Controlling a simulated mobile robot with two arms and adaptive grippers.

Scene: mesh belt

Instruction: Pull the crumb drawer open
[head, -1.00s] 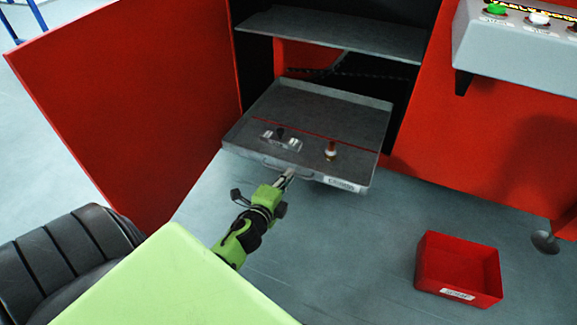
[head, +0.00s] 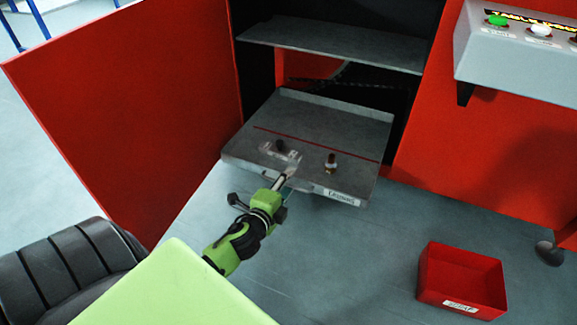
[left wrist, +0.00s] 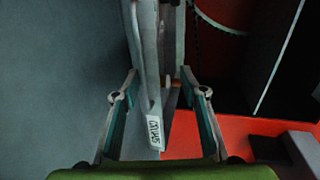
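The crumb drawer (head: 330,135) is a grey shallow tray with a white label, standing well out of the red machine's opening. A dark line runs across its floor. A dark-knobbed fitting (head: 280,150) and a small brown-and-white piece (head: 331,163) are on it. My left gripper (head: 287,176) is at the drawer's front face, left of the label, and covers most of the handle there. In the left wrist view the drawer front with its label (left wrist: 154,130) runs between my spread fingers (left wrist: 158,75), with gaps beside it. I cannot tell whether they touch. My right gripper is not in view.
A red panel (head: 130,100) stands left of the drawer. A grey shelf (head: 330,48) is above it. A red bin (head: 460,280) with a label is on the floor at the right. A grey button box (head: 515,50) is at upper right. The floor before the drawer is clear.

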